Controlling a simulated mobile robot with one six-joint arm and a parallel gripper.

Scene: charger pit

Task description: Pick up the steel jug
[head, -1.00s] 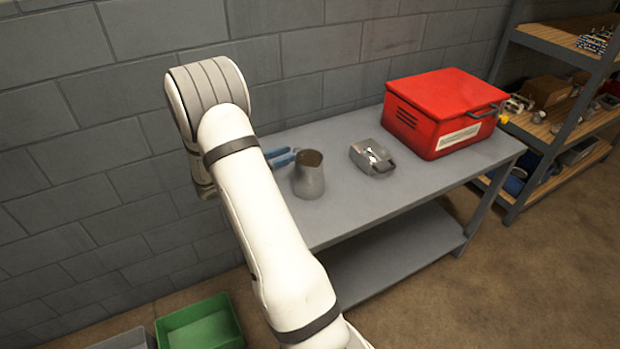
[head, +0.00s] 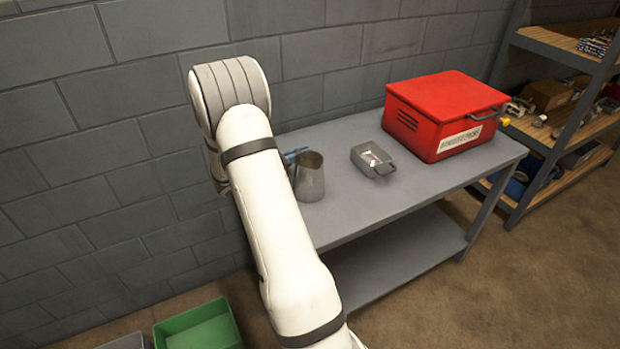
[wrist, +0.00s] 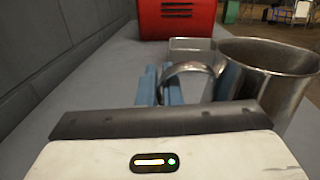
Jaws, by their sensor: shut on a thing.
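The steel jug (head: 311,181) stands upright on the grey workbench, right beside my gripper, in the head view. In the wrist view the jug (wrist: 268,85) fills the right side, and its open rim and curved handle (wrist: 188,68) show. My gripper (wrist: 188,88) has blue fingers and is shut on the jug's handle. In the head view only a bit of the blue fingers (head: 293,157) shows beside the jug; my arm hides the rest.
A small grey metal tray (head: 372,160) lies to the jug's right. A red metal box (head: 445,115) stands farther right on the workbench (head: 400,212). A block wall runs behind. A green bin (head: 200,328) is on the floor; shelving (head: 560,130) stands at the right.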

